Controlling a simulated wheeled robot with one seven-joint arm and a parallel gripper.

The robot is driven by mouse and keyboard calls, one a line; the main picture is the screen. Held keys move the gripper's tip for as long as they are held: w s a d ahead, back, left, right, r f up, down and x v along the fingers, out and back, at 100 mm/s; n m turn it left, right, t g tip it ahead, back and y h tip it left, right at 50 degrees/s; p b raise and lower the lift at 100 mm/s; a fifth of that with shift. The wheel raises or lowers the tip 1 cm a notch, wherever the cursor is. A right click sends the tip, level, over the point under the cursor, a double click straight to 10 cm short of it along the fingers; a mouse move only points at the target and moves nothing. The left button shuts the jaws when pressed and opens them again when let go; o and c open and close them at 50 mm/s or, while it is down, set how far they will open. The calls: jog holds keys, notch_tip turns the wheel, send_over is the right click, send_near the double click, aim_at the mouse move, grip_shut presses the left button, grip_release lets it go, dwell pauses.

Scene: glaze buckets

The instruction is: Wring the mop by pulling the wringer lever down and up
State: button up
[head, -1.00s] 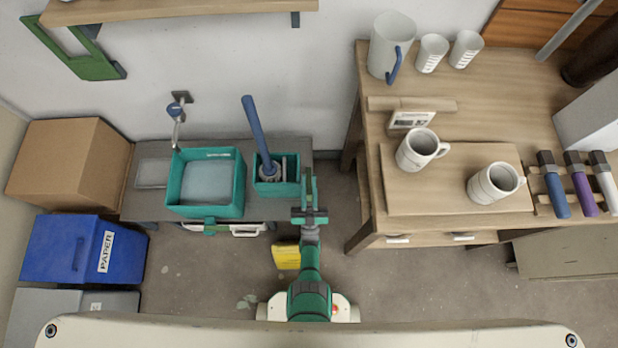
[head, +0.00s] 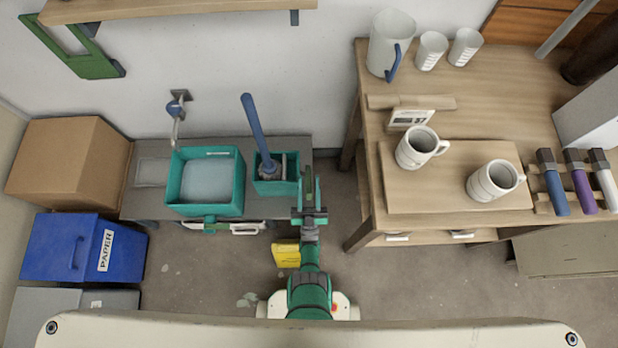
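The mop (head: 255,130) has a long blue handle and stands tilted, with its lower end in a small teal wringer bucket (head: 262,188). My gripper (head: 307,186) is just right of this bucket, apart from the mop, with its green fingers pointing toward the wall. Nothing is visibly held. I cannot make out the wringer lever as a separate part; it may be hidden by or blend with the teal parts.
A larger teal basin (head: 240,190) stands left of the bucket on a low grey bench (head: 150,205). A wooden table (head: 370,205) with mugs is close on the right. A yellow object (head: 286,254) lies on the floor beside my arm. A blue paper bin (head: 60,250) is at left.

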aim_at(309, 194)
jog(key=shift+s+f, duration=0.45)
jog(key=shift+s, duration=0.05)
jog(key=shift+s+d+f, duration=0.1)
jog(key=shift+s+f, duration=0.05)
jog(key=shift+s, duration=0.3)
jog(key=shift+s+d+f, duration=0.1)
jog(key=shift+s, duration=0.35)
jog(key=s, duration=1)
jog(key=shift+s+d, duration=0.15)
jog(key=shift+s, duration=0.2)
jog(key=shift+r, duration=0.1)
jog(key=s+r+g, duration=0.3)
jog(key=r, duration=0.5)
jog(key=s+r+g, duration=0.4)
jog(key=r, duration=0.5)
jog(key=s+r+g+h, duration=0.1)
jog(key=s+r+g, duration=0.2)
jog(key=r, duration=0.5)
jog(key=shift+s+r+g, duration=0.2)
jog(key=shift+s+g, duration=0.1)
jog(key=shift+g, duration=0.4)
